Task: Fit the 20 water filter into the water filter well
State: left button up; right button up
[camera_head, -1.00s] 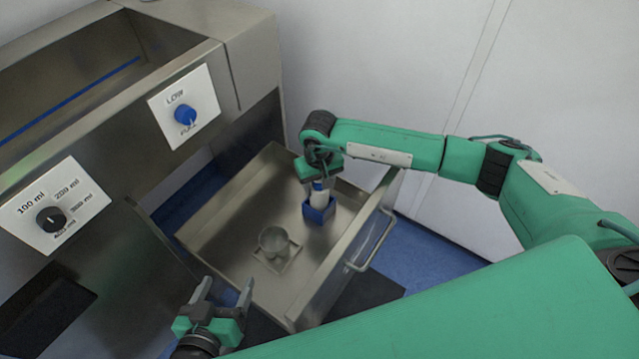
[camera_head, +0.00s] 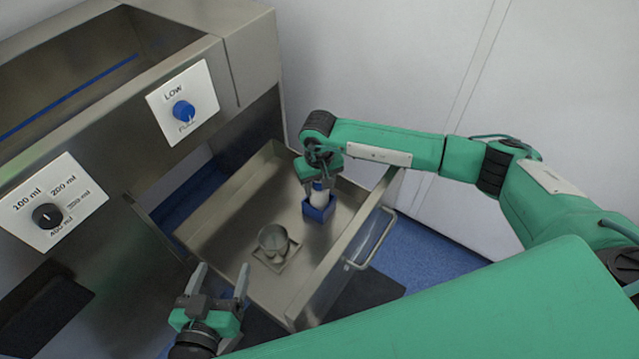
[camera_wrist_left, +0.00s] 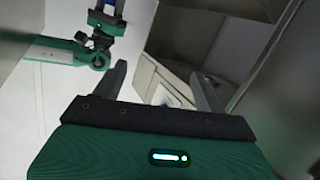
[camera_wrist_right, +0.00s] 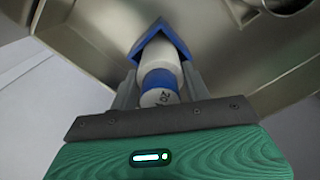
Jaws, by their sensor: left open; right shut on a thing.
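The 20 water filter (camera_wrist_right: 158,85) is a white cylinder with a blue band and a "20" on its end. It also shows in the head view (camera_head: 319,192), upright in the drawer. My right gripper (camera_wrist_right: 158,92) is shut on its upper part. The filter's lower end is inside the blue square well (camera_head: 319,211), whose wall also shows in the right wrist view (camera_wrist_right: 178,42). How deep it sits in the well is hidden. My left gripper (camera_head: 217,283) is open and empty, in front of the drawer's near left corner; its fingers show in the left wrist view (camera_wrist_left: 160,88).
The open metal drawer (camera_head: 225,222) also holds a round metal cup (camera_head: 273,240) on a square base, left of the well. The drawer's handle (camera_head: 372,240) faces right. A cabinet with a blue knob (camera_head: 183,111) and a black knob (camera_head: 47,216) stands at left.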

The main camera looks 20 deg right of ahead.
pick_arm(q)
jog(key=shift+w+r+t, duration=0.25)
jog(key=shift+r+t, duration=0.05)
jog(key=shift+r, duration=0.15)
pick_arm(e)
jog(key=shift+f, duration=0.25)
pick_arm(q)
jog(key=shift+w+r+t+h+b, duration=0.2)
jog(key=shift+r+t+h+b, duration=0.15)
jog(key=shift+r+t, duration=0.25)
pick_arm(e)
jog(key=shift+f, duration=0.25)
pick_arm(q)
jog(key=shift+r, duration=0.25)
pick_arm(e)
jog(key=shift+f, duration=0.1)
pick_arm(q)
jog(key=shift+r, duration=0.1)
pick_arm(e)
jog(key=shift+s+f, duration=0.1)
jog(key=shift+s, duration=0.05)
